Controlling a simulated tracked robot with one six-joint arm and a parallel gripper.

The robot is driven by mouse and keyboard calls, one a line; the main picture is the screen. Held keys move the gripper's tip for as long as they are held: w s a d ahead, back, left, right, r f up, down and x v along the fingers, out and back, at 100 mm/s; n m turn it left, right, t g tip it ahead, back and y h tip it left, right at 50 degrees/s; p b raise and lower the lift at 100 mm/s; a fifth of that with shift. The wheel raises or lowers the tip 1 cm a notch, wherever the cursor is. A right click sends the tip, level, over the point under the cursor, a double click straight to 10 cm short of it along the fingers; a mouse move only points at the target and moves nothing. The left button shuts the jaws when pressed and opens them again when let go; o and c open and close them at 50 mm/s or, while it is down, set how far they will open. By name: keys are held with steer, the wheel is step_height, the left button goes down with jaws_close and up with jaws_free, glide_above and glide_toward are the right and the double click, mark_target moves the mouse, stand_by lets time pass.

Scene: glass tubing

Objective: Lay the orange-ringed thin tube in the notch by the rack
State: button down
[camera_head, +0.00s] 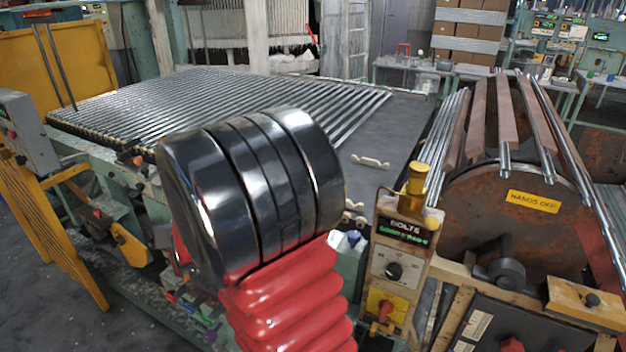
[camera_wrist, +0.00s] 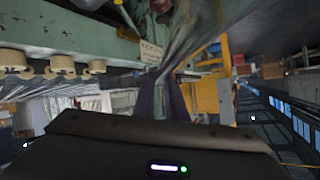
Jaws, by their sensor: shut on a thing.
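In the wrist view, my gripper (camera_wrist: 160,88) has its dark fingers close together. It is shut on a clear, streaky glass tube (camera_wrist: 188,40) that runs up and to the right from the fingertips. I cannot make out an orange ring on it. In the head view, my black and red arm hides the gripper and the tube. A wide rack of parallel tubes (camera_head: 220,105) lies behind my arm. Small cream holders (camera_head: 370,161) sit on the grey surface at its right. Similar cream holders (camera_wrist: 55,68) show at the left of the wrist view. I cannot tell which notch is meant.
A rusty drum with a HANDS OFF label (camera_head: 533,201) and metal tubes on brown rails (camera_head: 508,105) fill the right side. Yellow railings (camera_head: 45,215) stand at the left.

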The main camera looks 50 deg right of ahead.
steer(key=s+d+r+m+g+h, duration=0.1)
steer(key=s+d+m+h, duration=0.15)
steer(key=d, duration=0.75)
steer(key=s+d+r+m+g+h, duration=0.1)
steer(key=s+d+r+m+g, duration=0.15)
steer(key=d, duration=0.75)
steer(key=s+d+m+h, duration=0.1)
steer(key=s+d+h, duration=0.15)
steer(key=d, duration=0.75)
steer(key=s+d+r+m+g+h, duration=0.1)
steer(key=s+d+r+m+g, duration=0.1)
steer(key=s+d, duration=0.7)
steer(key=s+d+r+m+g+h, duration=0.1)
steer(key=s+d+r+m+g, duration=0.1)
steer(key=s+d, duration=0.8)
steer(key=d, duration=0.3)
steer(key=shift+s+d+m+g, duration=0.15)
steer(key=shift+s+m+g, duration=0.1)
steer(key=shift+m+g, duration=0.15)
steer(key=shift+f, duration=2.8)
steer(key=shift+f, duration=2.1)
steer(key=shift+f, duration=0.3)
